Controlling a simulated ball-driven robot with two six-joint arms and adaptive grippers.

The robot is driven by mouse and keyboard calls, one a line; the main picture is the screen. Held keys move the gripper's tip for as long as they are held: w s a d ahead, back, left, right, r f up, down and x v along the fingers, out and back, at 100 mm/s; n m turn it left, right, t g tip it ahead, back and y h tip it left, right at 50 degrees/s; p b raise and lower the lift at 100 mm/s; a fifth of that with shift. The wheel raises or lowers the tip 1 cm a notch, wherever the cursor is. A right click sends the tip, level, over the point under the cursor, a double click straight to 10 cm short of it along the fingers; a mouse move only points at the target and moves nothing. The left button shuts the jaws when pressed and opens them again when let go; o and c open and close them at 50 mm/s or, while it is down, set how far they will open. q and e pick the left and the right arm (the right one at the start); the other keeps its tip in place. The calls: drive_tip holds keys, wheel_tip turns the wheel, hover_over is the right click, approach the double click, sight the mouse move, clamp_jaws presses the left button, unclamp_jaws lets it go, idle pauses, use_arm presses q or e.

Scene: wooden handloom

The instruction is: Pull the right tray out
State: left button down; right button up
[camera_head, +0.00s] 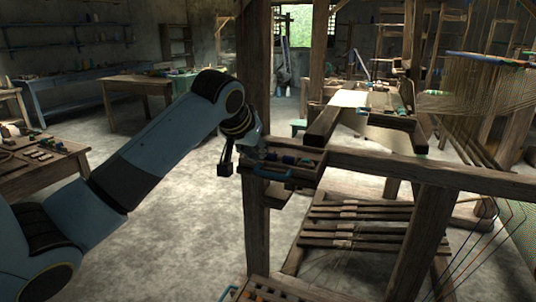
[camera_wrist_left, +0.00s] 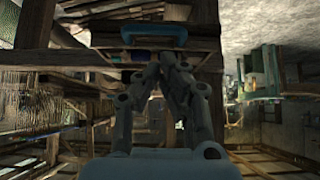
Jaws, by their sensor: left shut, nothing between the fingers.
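A small wooden tray (camera_head: 300,172) with blue and other coloured pieces in it sits at the loom's post, with a blue handle (camera_head: 272,175) on its front. The handle also shows at the top of the left wrist view (camera_wrist_left: 153,35). My left gripper (camera_head: 252,152) is over the tray's near left edge, partly lost against the dark post. In the left wrist view my left gripper's fingertips (camera_wrist_left: 168,58) are together and empty, close to the handle but not around it; I cannot tell whether they touch the tray. My right gripper is out of view.
Another tray (camera_head: 268,290) with a blue handle (camera_head: 228,293) is cut off at the bottom edge. The loom's upright post (camera_head: 255,230) and long beam (camera_head: 430,170) stand close to my left arm. A slatted rack (camera_head: 350,225) lies below. Open floor (camera_head: 190,240) spreads to the left.

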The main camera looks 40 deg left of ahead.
use_arm(q)
drive_tip(key=r, duration=0.1)
drive_tip(key=b, duration=0.1)
approach(274, 168)
drive_tip(key=d+x, duration=0.1)
drive_tip(key=x, duration=0.3)
drive_tip(key=shift+w+a+f, duration=0.3)
drive_tip(key=shift+a+f, duration=0.15)
drive_tip(key=shift+a, duration=0.15)
drive_tip(key=shift+w, duration=0.1)
